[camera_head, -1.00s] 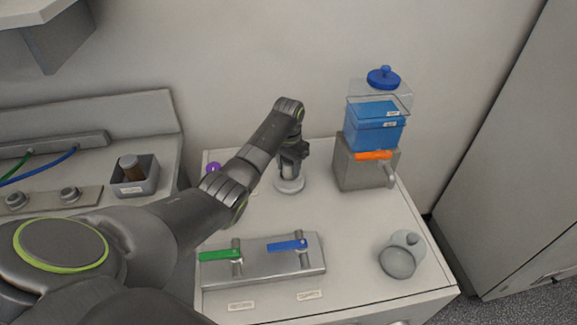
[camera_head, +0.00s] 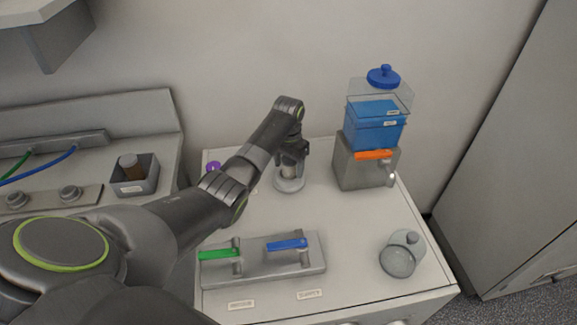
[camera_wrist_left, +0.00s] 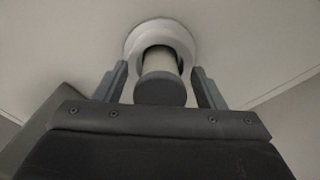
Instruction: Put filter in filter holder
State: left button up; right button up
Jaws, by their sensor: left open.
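A pale cylinder with a dark end cap (camera_wrist_left: 160,88), which looks like the filter, stands in a round white base (camera_wrist_left: 135,42), likely the filter holder. In the head view the cylinder (camera_head: 289,171) is upright in the base (camera_head: 290,186) at the back of the cabinet top. My left gripper (camera_head: 294,150) is just above it. In the left wrist view the fingers of my left gripper (camera_wrist_left: 162,85) are open, one on each side of the cap, with gaps between. My right gripper is not in view.
A grey dispenser with a blue container (camera_head: 373,135) stands to the right. A valve block (camera_head: 265,265) with green and blue handles is in front. A grey box (camera_head: 134,180) stands on the left bench.

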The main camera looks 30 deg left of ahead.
pick_arm(q)
notch_tip(320, 180, up, 12)
jog(key=shift+f, duration=0.2)
jog(key=shift+f, duration=0.1)
dwell(0.5)
